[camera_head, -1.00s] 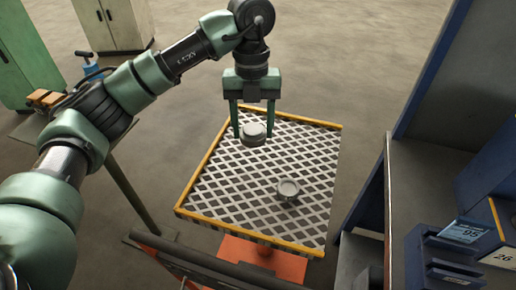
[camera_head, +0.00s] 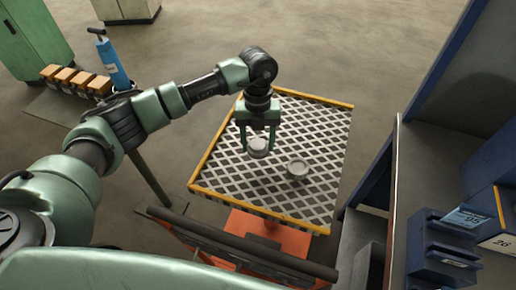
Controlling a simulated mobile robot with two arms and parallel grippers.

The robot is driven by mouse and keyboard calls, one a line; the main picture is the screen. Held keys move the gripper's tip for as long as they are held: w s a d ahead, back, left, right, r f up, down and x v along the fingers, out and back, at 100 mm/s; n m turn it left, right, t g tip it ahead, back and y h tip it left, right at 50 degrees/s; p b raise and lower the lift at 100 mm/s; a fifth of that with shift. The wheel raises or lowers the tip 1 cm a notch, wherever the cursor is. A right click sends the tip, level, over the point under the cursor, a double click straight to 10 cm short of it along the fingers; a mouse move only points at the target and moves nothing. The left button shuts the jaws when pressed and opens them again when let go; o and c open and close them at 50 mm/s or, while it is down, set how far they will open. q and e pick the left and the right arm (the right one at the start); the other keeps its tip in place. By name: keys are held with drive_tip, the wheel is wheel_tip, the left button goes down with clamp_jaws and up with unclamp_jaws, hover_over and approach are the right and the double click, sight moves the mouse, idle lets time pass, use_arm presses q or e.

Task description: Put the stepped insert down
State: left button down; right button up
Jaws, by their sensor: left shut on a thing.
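My left gripper (camera_head: 257,143) is shut on a grey round stepped insert (camera_head: 257,149), which sits between its two green fingers. Both are over the left middle part of a lattice-topped platform (camera_head: 318,133) with yellow edges. I cannot tell whether the insert touches the lattice or hangs just above it. A second grey round piece (camera_head: 298,167) stands on the lattice, a little right of and nearer than the held insert, apart from it. My right gripper is not in view.
An orange base (camera_head: 245,222) and a dark bar (camera_head: 250,246) are at the platform's near side. A blue-edged grey bench (camera_head: 425,170) with blue bins (camera_head: 440,250) stands at the right. Orange blocks (camera_head: 75,80) and a blue cylinder (camera_head: 113,65) are at the left. The lattice's right and far parts are clear.

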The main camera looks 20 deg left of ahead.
sight(258, 153)
use_arm(q)
wheel_tip(258, 153, down, 4)
drive_tip(key=shift+f+p, duration=0.1)
drive_tip(key=shift+p, duration=0.4)
drive_tip(key=shift+f, duration=0.1)
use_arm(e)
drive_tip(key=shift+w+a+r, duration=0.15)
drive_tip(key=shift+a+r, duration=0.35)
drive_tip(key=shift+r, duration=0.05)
use_arm(q)
drive_tip(key=shift+f, duration=0.1)
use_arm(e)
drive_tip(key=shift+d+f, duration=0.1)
use_arm(q)
drive_tip(key=c, duration=0.5)
unclamp_jaws()
drive_tip(key=shift+f, duration=0.1)
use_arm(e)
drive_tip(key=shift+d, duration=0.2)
